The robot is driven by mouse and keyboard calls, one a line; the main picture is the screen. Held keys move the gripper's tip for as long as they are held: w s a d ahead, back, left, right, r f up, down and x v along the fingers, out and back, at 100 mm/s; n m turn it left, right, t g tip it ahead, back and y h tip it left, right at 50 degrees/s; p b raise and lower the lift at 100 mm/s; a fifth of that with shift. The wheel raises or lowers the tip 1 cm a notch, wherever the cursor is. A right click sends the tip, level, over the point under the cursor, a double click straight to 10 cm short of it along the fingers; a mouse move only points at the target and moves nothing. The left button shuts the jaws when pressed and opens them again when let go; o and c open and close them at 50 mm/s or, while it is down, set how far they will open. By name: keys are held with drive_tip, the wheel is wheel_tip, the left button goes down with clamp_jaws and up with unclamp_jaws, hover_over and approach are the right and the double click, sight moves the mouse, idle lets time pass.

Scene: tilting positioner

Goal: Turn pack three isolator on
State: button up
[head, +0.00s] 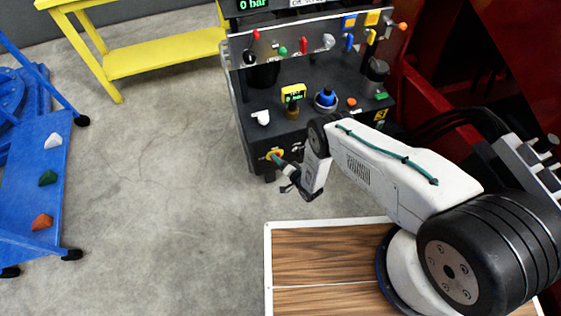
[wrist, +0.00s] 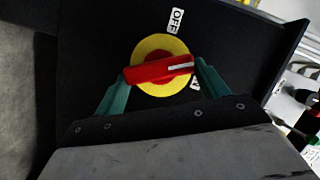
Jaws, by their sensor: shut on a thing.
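The isolator is a red bar handle (wrist: 150,72) on a yellow round plate (wrist: 158,48), set in a dark panel. My gripper (wrist: 160,74) has one teal finger at each end of the red handle and is shut on it. The handle lies nearly level in the wrist view, its white mark at the right end. A white OFF label (wrist: 175,20) is above the plate. A second label (wrist: 195,83) at the lower right is mostly hidden by a finger. In the head view, the yellow plate (head: 274,153) shows low on the dark cabinet, with my gripper (head: 281,162) at it.
The dark cabinet's upper panel (head: 300,45) carries several coloured levers and knobs. A blue knob (head: 326,97), a yellow gauge (head: 293,92) and a white handle (head: 261,117) are on its deck. A yellow bench (head: 160,55) and blue cart (head: 35,180) stand left. Floor between is clear.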

drive_tip(key=shift+d, duration=0.1)
drive_tip(key=o, duration=1)
drive_tip(key=shift+v, duration=3.9)
